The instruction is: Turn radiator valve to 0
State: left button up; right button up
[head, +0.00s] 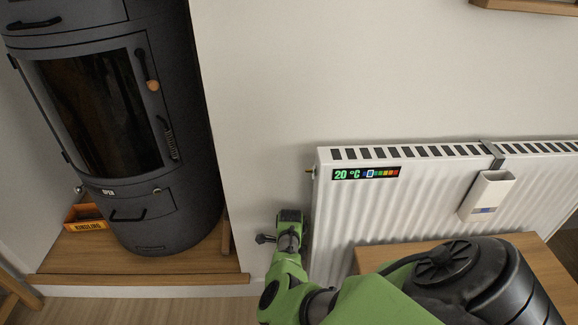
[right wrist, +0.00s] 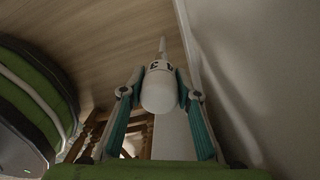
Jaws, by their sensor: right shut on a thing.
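The white radiator (head: 345,225) stands against the wall at the right of the head view. A strip on it (head: 365,174) reads 20 °C beside a colour scale. The white radiator valve (right wrist: 158,92) shows in the right wrist view, with small dark marks on its collar; I cannot read the setting. My right gripper (right wrist: 160,82) is shut on the valve, one teal-padded finger on each side. In the head view, my right gripper (head: 289,225) is low beside the radiator's left end and hides the valve. My left gripper is not in view.
A dark stove (head: 105,120) stands on a wooden platform (head: 170,263) at left, with an orange kindling box (head: 86,226) beside it. A wooden surface (head: 385,256) stands close in front of the radiator. A white holder (head: 487,195) hangs on the radiator.

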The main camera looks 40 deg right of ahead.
jog(key=shift+s+m, duration=0.15)
jog(key=shift+m, duration=0.65)
jog(key=o, duration=1.1)
jog(key=shift+r, duration=0.1)
jog(key=shift+r, duration=0.3)
jog(key=r, duration=1.1)
jog(key=shift+d, duration=0.25)
